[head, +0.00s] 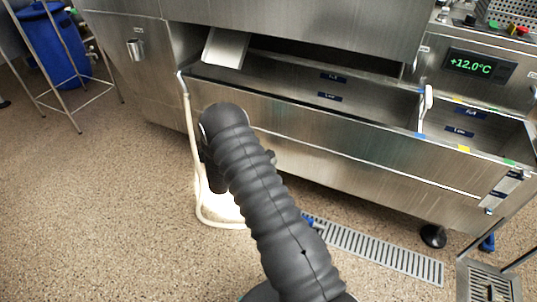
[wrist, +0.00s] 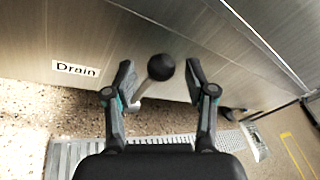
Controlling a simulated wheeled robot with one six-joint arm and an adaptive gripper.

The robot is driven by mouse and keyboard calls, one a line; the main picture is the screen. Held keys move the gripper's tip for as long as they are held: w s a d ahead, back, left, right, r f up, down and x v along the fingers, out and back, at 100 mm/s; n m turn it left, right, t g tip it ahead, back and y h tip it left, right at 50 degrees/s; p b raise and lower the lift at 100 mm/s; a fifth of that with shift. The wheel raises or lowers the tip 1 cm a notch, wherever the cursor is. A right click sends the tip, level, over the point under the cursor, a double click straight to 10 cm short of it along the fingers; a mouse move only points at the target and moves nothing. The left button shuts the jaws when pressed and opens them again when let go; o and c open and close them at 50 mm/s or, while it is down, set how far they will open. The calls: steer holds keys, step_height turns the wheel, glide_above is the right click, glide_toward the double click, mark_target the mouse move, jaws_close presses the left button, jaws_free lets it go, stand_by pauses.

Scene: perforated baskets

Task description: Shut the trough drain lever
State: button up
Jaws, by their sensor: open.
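The drain lever shows in the wrist view as a black ball knob (wrist: 161,67) on a pale metal stem (wrist: 141,89) by the steel trough wall. A "Drain" label (wrist: 76,68) is on the wall to its left. My gripper (wrist: 160,72) is open, with one finger on each side of the knob in the picture. Gaps show between knob and fingertips; I cannot tell the depth between them. In the head view the long steel trough (head: 330,133) runs across the picture, and my dark arm hides the lever and most of my gripper.
A floor grate (head: 385,257) runs below the trough, with a black machine foot (head: 433,236) beside it. A pale hose (head: 191,150) hangs from the trough's left end to the floor. A blue barrel (head: 55,45) and a metal stand (head: 80,90) are at upper left. Left floor is clear.

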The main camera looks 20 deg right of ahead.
steer(key=v, duration=0.9)
steer(key=shift+a, duration=0.25)
steer(key=shift+s, duration=0.15)
steer(key=s+m+g+y, duration=0.3)
steer(key=s+m+g, duration=0.5)
steer(key=s+m, duration=0.5)
steer(key=s+a+r+m+t+y, duration=0.1)
steer(key=s+r+m+t+y, duration=0.1)
steer(key=s+r+m+y, duration=0.2)
steer(key=s+a+r+m+t+y, duration=0.2)
steer(key=s+r+m+y, duration=0.2)
steer(key=r, duration=1.5)
steer(key=s+a+r+m+t+y, duration=0.1)
steer(key=s+r+m+y, duration=0.3)
steer(key=s+r+m, duration=0.4)
steer(key=s+r+t, duration=0.1)
steer(key=s+r, duration=0.2)
steer(key=s, duration=0.3)
steer(key=shift+s+a+r+m+t, duration=0.15)
steer(key=shift+s+a+m+t, duration=0.1)
steer(key=shift+s+m+t, duration=0.15)
